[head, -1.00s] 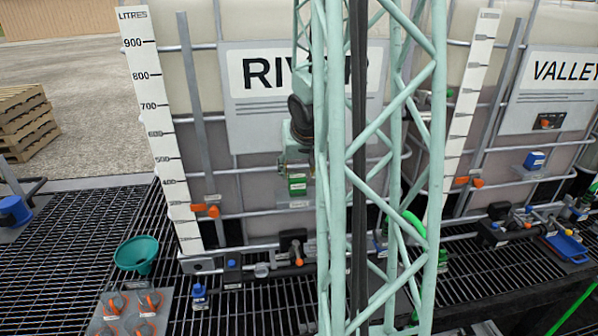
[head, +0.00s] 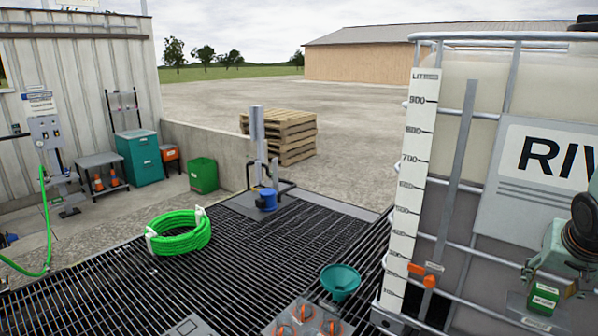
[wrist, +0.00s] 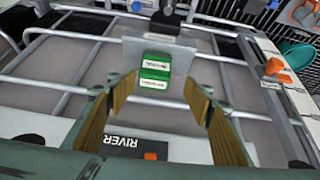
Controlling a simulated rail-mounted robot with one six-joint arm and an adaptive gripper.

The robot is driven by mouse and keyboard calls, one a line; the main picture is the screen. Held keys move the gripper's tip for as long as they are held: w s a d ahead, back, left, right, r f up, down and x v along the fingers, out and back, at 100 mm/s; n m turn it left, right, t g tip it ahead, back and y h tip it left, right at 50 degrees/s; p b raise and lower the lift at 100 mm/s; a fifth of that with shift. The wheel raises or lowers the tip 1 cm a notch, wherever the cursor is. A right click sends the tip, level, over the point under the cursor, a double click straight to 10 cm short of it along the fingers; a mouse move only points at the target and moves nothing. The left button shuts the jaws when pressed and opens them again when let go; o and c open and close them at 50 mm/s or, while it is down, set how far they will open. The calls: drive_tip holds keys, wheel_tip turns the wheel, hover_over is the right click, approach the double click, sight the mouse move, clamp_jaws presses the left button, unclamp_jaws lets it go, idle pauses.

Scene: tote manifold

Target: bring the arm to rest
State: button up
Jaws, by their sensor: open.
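My gripper (wrist: 162,100) is open in the wrist view, its two padded fingers apart with nothing held between them. A green block with a white label (wrist: 155,70) shows beyond the fingertips, against a grey plate at the caged tank. The same green block (head: 543,298) is at the lower right of the head view, just below the end of my arm (head: 575,245). My arm is cut off by the right edge there. The fingertips cannot be made out clearly in the head view.
The RIVER tank (head: 470,205) with its litre scale and orange-handled clamp (head: 423,275) is close by. A teal funnel (head: 340,280) and orange knobs (head: 303,312) are to its left. A green hose coil (head: 180,233) lies on the grating, with open floor around it.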

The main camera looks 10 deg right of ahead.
drive_tip(key=s+a+f+n+g+y+b, duration=0.15)
drive_tip(key=a+b, duration=0.35)
drive_tip(key=a, duration=0.6)
drive_tip(key=s+a+n+g+b, duration=0.15)
drive_tip(key=a+b, duration=0.35)
drive_tip(key=a, duration=0.6)
drive_tip(key=s+a+n+t+y+b, duration=0.1)
drive_tip(key=s+a+n+b, duration=0.2)
drive_tip(key=a, duration=1.1)
drive_tip(key=s+a+n+t+y+b, duration=0.1)
drive_tip(key=s+a+n+y+b, duration=0.1)
drive_tip(key=s+a+b, duration=0.6)
drive_tip(key=s+a+n, duration=0.1)
drive_tip(key=s+a, duration=0.3)
drive_tip(key=a, duration=0.3)
drive_tip(key=shift+s+t, duration=0.4)
drive_tip(key=shift+f, duration=0.1)
